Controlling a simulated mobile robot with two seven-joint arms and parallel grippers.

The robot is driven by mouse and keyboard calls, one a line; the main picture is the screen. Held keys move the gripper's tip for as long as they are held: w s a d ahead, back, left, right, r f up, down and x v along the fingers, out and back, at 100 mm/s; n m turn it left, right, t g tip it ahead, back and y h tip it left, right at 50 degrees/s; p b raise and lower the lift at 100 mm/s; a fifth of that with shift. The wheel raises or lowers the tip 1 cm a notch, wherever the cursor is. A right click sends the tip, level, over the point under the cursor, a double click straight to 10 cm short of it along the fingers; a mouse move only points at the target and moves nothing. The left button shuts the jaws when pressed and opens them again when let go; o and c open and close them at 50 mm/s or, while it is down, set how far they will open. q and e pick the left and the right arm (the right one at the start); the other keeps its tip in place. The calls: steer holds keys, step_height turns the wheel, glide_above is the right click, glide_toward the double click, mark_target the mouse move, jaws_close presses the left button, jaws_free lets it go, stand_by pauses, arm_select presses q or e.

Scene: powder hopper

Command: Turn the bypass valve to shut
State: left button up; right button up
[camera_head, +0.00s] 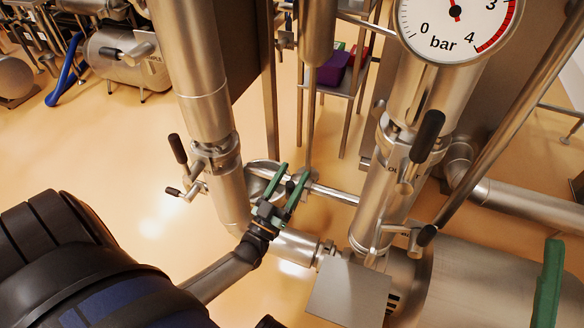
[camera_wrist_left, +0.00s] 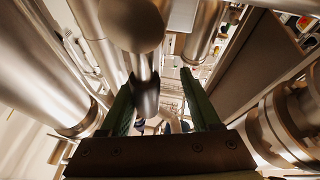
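My left gripper (camera_head: 292,172) has two green fingers spread apart, low in the middle of the head view, by the horizontal pipe between the two upright pipes. In the left wrist view my left gripper (camera_wrist_left: 158,78) also shows its fingers apart. A dark handle grip (camera_wrist_left: 146,94) on a metal stem with a rounded end appears between them, nearer the left finger; contact cannot be told. I cannot tell for sure which handle is the bypass valve's. At the right edge, one green finger of my right gripper (camera_head: 548,285) shows; the rest is out of frame.
A black-handled lever (camera_head: 428,136) stands on the right upright pipe, below a pressure gauge (camera_head: 456,28). Another black handle (camera_head: 178,149) is on the left pipe. A metal plate (camera_head: 348,292) and a large cylinder (camera_head: 480,285) fill the lower right. Open floor (camera_head: 130,165) lies left.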

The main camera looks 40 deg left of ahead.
arm_select(q)
steer(key=shift+w+d+r, duration=0.1)
stand_by(0.3)
steer(key=a+v, duration=0.1)
steer(key=v, duration=1.1)
steer(key=shift+s+d, duration=0.3)
steer(key=shift+d, duration=0.15)
steer(key=shift+p, duration=0.35)
